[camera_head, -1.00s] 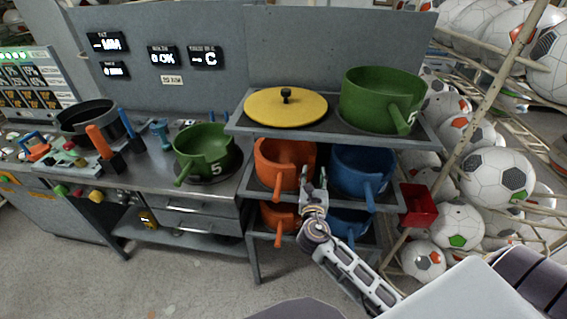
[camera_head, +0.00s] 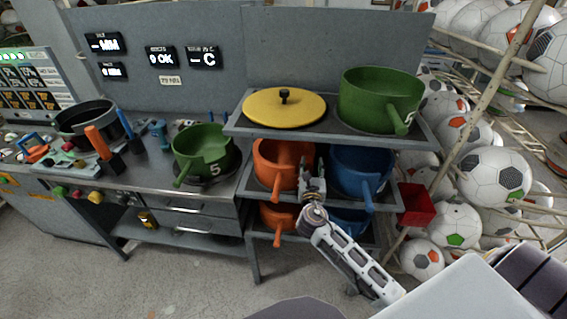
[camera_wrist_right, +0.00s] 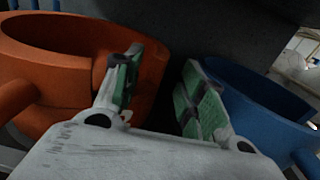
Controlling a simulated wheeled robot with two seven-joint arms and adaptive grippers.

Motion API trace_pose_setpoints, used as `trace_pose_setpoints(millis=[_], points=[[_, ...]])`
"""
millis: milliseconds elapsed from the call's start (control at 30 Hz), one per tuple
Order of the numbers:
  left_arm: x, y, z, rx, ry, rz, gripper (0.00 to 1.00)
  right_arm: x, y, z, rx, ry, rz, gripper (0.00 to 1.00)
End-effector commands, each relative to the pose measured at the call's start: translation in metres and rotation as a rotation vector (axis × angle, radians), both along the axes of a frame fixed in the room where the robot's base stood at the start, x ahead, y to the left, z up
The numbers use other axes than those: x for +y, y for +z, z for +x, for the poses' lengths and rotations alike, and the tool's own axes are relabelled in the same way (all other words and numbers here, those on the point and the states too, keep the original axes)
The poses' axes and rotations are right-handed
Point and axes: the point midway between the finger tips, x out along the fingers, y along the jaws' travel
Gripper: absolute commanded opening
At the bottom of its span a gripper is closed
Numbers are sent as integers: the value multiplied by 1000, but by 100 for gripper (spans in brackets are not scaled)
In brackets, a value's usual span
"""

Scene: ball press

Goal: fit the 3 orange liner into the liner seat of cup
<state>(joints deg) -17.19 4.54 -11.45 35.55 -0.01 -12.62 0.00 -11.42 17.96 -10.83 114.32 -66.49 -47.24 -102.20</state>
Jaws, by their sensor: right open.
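An orange liner (camera_head: 272,165) with a handle at its front sits on the middle shelf of the rack; a second orange one (camera_head: 276,218) is on the shelf below, partly hidden. The upper orange liner also shows at the left of the right wrist view (camera_wrist_right: 45,75). My right gripper (camera_head: 313,172) is open and empty, between the orange liner and a blue pot (camera_head: 362,170). In the wrist view its left finger is close to the orange wall; I cannot tell if it touches. A green pot marked 5 (camera_head: 203,150) stands on the bench. My left gripper is not in view.
A yellow lid (camera_head: 285,108) and a large green pot (camera_head: 378,98) are on the top shelf, above my gripper. A red bin (camera_head: 416,204) hangs at the rack's right, beside racks of balls (camera_head: 492,175). A dark pot (camera_head: 86,122) stands on the bench at left.

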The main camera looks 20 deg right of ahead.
Motion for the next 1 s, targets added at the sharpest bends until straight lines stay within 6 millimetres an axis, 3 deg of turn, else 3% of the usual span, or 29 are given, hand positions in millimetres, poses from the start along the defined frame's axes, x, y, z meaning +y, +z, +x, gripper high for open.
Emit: trace_pose_setpoints(millis=[400, 1000], points=[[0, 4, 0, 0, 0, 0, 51, -19, 1, 33, 0, 0, 1, 41], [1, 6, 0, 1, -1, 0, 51, -23, 2, 40, 0, 0, 1, 41]])
